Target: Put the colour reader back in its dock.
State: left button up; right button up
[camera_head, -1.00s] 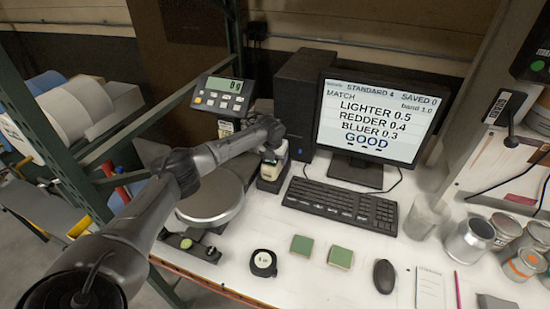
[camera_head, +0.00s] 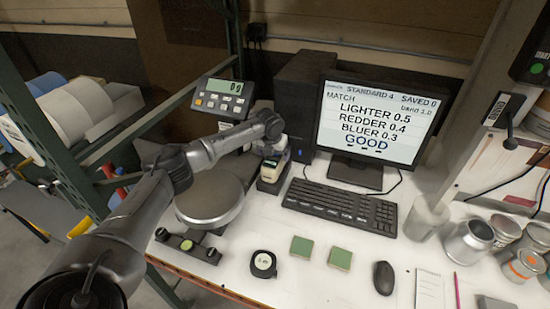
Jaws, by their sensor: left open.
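The colour reader (camera_head: 270,168), a small white and dark device, stands in its black dock (camera_head: 267,185) between the scale and the keyboard. It looks seated, though its underside is hidden. My left arm reaches in over the scale, and my left gripper (camera_head: 274,146) is at the reader's top and back. The gripper is open; its fingers are small and partly hidden, so I cannot tell whether they touch the reader. My right gripper is out of view.
A scale with a round pan (camera_head: 210,200) is left of the dock. A keyboard (camera_head: 340,205) and monitor (camera_head: 372,120) are to the right. Metal cans (camera_head: 468,241) stand at the right.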

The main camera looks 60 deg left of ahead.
pick_arm(q)
jog(key=v, duration=0.8)
jog(key=shift+r, duration=0.15)
